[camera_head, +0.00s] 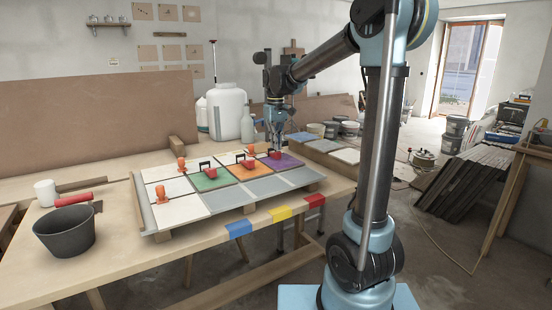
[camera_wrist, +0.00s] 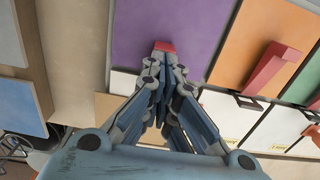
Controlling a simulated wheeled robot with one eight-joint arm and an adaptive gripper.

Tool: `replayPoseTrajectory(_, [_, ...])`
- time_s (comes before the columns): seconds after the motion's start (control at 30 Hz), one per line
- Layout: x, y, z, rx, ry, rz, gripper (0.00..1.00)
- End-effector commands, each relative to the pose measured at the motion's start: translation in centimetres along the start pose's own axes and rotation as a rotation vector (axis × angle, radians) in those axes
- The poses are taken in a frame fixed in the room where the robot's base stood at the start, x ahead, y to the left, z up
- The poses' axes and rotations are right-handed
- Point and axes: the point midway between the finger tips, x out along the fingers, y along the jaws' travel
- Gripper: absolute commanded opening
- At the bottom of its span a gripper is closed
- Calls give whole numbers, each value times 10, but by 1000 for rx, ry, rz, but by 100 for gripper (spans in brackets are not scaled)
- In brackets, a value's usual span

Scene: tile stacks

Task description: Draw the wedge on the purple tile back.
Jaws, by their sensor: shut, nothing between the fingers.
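The purple tile (camera_head: 290,162) lies at the right end of a row of coloured tiles on the board. In the wrist view the purple tile (camera_wrist: 175,22) fills the top middle. Its red wedge (camera_head: 276,155) is near its back edge. In the wrist view only a small end of this wedge (camera_wrist: 164,46) shows just beyond my fingertips; the rest is hidden by the fingers. My gripper (camera_head: 277,146) points down at the wedge, with its fingers (camera_wrist: 160,68) together and nothing between them. I cannot tell whether the fingertips touch the wedge.
The orange tile (camera_head: 257,171) and green tile (camera_head: 207,181) also carry red wedges under black brackets. White and grey tiles surround them; orange knobs (camera_head: 180,165) stand on the left. A bottle (camera_head: 247,124) and white container (camera_head: 228,108) stand behind. A bucket (camera_head: 65,232) is at left.

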Motion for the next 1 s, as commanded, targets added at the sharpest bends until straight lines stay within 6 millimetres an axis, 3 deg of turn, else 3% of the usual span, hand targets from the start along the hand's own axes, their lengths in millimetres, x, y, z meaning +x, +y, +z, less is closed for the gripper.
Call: replayPoseTrajectory(1.0, [-4,0,20,0,0,0,0])
